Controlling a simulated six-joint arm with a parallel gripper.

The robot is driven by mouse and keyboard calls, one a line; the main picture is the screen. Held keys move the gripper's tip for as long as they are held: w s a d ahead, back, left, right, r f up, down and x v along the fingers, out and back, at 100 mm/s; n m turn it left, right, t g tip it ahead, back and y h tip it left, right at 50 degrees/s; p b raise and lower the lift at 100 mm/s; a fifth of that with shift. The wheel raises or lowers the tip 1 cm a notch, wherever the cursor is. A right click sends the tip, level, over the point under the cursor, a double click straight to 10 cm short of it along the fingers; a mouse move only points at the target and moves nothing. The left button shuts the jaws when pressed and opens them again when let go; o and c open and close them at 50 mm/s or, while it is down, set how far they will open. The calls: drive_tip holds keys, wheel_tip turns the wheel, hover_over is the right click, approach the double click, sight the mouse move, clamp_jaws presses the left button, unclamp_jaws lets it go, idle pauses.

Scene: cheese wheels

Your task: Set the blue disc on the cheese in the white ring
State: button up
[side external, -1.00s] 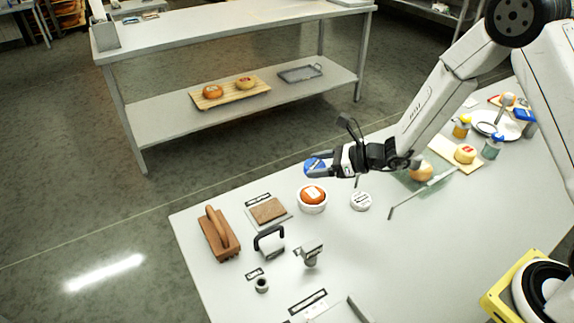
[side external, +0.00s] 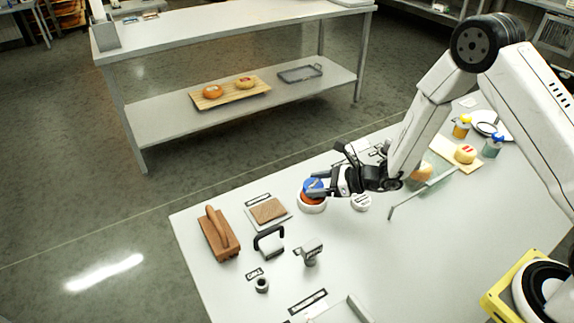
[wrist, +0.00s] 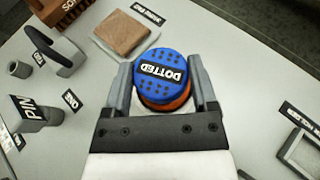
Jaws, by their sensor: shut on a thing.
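The blue disc (wrist: 162,66), marked "DOTTED", is between the two fingers of my gripper (wrist: 160,88), which is shut on it. In the side view the blue disc (side external: 313,186) is right over the orange cheese (side external: 309,198), which sits in the white ring (side external: 314,208). In the wrist view the orange cheese (wrist: 168,105) shows just below the disc's lower edge. I cannot tell whether the disc touches the cheese. My gripper (side external: 322,190) reaches in from the right and hides part of the cheese and ring.
A brown square on a pale plate (side external: 268,210) lies left of the ring, with a brown handled block (side external: 218,233) beyond. A black-handled press (side external: 269,243) and a grey stand (side external: 310,254) are in front. A white round tin (side external: 361,201) is close on the right.

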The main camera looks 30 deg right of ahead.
drive_tip(key=shift+f, duration=0.25)
drive_tip(key=shift+f, duration=0.1)
drive_tip(key=o, duration=1.1)
drive_tip(key=shift+d+r, duration=0.1)
drive_tip(key=shift+r, duration=0.1)
drive_tip(key=v, duration=1.1)
drive_tip(key=shift+s+d, duration=0.25)
drive_tip(key=shift+s, duration=0.1)
